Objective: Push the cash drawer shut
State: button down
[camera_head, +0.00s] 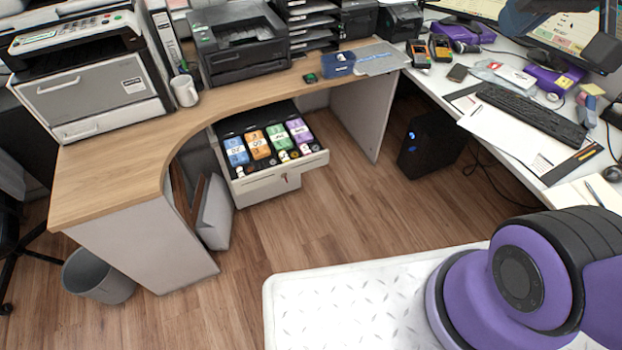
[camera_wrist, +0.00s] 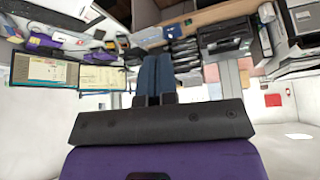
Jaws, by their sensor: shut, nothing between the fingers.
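I cannot make out the drawer in the wrist view.
The wooden counter (camera_head: 110,185) carries printers and a white mug (camera_head: 184,90). A grey bin (camera_head: 98,276) and a leaning grey panel (camera_head: 214,213) stand left of the drawer. A black computer tower (camera_head: 432,143) stands right. Wooden floor (camera_head: 330,215) before the drawer is clear.

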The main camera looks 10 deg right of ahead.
jog(key=w+a+f+n+t, duration=0.15)
jog(key=w+f, duration=0.25)
jog(key=w, duration=0.7)
jog(key=w+a+f+t, duration=0.1)
jog(key=w+a+f, duration=0.15)
jog(key=w, duration=0.85)
jog(key=w+a+f+n+t+y, duration=0.15)
jog(key=w+a+f, duration=0.25)
jog(key=w+f, duration=0.6)
jog(key=t+y, duration=0.3)
send_over(309, 165)
jog(key=d, duration=0.4)
notch_tip(309, 165, down, 32)
jog(key=s+f+t, duration=0.1)
jog(key=s+f, duration=0.5)
jog(key=f, duration=0.3)
jog(key=s+f+t, duration=0.1)
jog(key=s+f, duration=0.5)
jog(key=f, duration=0.3)
jog(key=x, duration=0.3)
jog(key=r+x, duration=0.1)
jog(key=x, duration=0.4)
jog(key=shift+w+a+r, duration=0.3)
jog(key=shift+w, duration=0.1)
